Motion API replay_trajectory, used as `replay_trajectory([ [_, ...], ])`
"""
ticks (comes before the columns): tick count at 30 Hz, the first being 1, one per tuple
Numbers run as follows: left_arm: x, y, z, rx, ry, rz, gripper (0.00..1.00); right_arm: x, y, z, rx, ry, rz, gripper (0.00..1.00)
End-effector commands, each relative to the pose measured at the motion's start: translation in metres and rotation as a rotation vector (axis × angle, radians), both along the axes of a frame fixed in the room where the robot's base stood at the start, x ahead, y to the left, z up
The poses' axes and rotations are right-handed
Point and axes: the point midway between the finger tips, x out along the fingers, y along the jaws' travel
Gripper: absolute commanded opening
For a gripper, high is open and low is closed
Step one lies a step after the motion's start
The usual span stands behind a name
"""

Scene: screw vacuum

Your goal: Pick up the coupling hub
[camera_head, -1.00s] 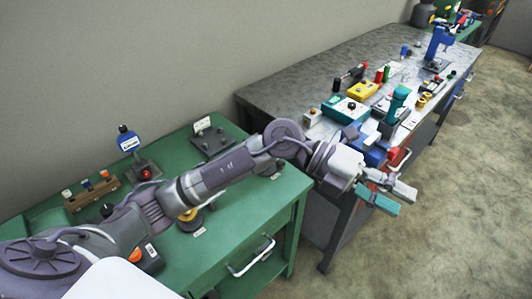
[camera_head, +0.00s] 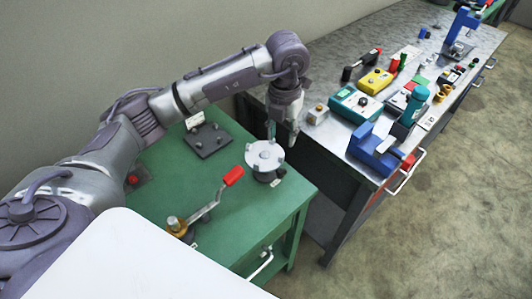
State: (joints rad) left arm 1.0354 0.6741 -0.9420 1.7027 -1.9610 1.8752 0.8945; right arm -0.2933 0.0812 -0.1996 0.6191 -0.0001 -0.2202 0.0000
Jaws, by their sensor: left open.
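A round light-grey disc-shaped part (camera_head: 265,155) with several small knobs sits on a dark base on the green table, near its right side. It looks most like the coupling hub, but I cannot tell for sure. My left gripper (camera_head: 283,134) points down just above and behind this part. Its fingers are open, with a teal pad showing on the left one, and nothing shows between them. I cannot tell whether a fingertip touches the part. My right gripper is not in view.
A red-handled lever (camera_head: 232,176) with a brass-coloured fitting (camera_head: 174,225) lies nearer the front. A dark plate (camera_head: 207,140) is behind. The grey workbench (camera_head: 330,148) to the right holds a blue vise (camera_head: 372,148), a teal box (camera_head: 355,104) and a yellow box (camera_head: 375,81).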

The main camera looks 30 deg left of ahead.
Motion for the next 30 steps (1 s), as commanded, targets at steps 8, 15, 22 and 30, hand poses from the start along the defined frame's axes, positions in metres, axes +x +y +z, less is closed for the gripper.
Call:
replay_trajectory([
  [8, 0.000, 0.000, -0.033, 0.000, 0.002, 0.000, 0.42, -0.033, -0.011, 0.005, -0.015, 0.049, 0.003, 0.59],
  [15, 0.001, -0.002, -0.059, 0.000, 0.005, 0.000, 0.42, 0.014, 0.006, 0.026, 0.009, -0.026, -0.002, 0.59],
  [22, 0.003, -0.002, -0.085, -0.002, 0.000, 0.000, 0.42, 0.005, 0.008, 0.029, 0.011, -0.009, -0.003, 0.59],
  [30, 0.003, -0.002, -0.086, -0.002, -0.002, 0.000, 0.34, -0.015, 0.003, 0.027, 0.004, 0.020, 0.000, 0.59],
])
